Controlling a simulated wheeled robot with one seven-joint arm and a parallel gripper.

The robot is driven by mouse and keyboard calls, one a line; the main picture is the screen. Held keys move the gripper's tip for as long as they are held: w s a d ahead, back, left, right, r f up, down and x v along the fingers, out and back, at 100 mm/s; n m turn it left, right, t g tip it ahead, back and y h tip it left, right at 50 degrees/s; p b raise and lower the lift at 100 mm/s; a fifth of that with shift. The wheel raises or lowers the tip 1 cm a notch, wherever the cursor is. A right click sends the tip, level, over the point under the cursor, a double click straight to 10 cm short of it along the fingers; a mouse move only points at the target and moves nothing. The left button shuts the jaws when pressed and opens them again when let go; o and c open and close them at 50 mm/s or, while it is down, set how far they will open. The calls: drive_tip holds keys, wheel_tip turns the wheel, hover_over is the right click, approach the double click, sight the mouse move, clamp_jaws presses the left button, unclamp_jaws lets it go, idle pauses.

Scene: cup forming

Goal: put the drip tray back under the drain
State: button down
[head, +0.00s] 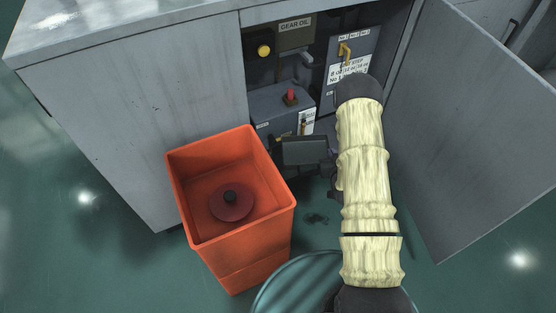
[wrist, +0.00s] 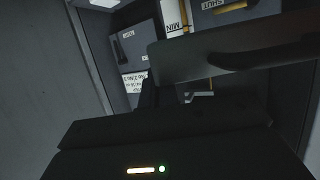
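My gripper (head: 326,168) is low in front of the open cabinet, partly hidden behind my pale-sleeved arm. A dark grey, flat, rectangular thing (head: 303,151) is right beside it, at the cabinet opening; it may be the drip tray, but I cannot tell for sure. In the wrist view a dark grey slab (wrist: 185,62) crosses in front of my gripper's dark body. My fingertips do not show clearly, so I cannot tell whether they grip it. A small bent metal piece (wrist: 198,96) shows beneath the slab; I cannot tell if it is the drain.
An orange bin (head: 230,243) with a dark red disc (head: 232,201) inside stands left of my gripper. The cabinet door (head: 470,120) hangs open at right. Inside are a gear oil box (head: 296,38), a red knob (head: 291,95) and a yellow handle (head: 345,51). Dark spots (head: 316,218) mark the floor.

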drive_tip(key=shift+w, duration=0.15)
wheel_tip(320, 180, down, 18)
drive_tip(key=n+g+y+b, duration=0.1)
drive_tip(key=n+y+b, duration=0.3)
drive_tip(key=b, duration=0.8)
drive_tip(key=shift+s+f+y, duration=0.15)
drive_tip(key=shift+s+y, duration=0.15)
drive_tip(key=shift+y, duration=0.4)
drive_tip(key=w+a+b, duration=0.3)
drive_tip(key=w+b, duration=0.1)
drive_tip(key=w, duration=0.4)
drive_tip(key=w+a+b, duration=0.3)
drive_tip(key=w+b, duration=0.1)
drive_tip(key=w, duration=0.3)
drive_tip(key=shift+w+a, duration=0.35)
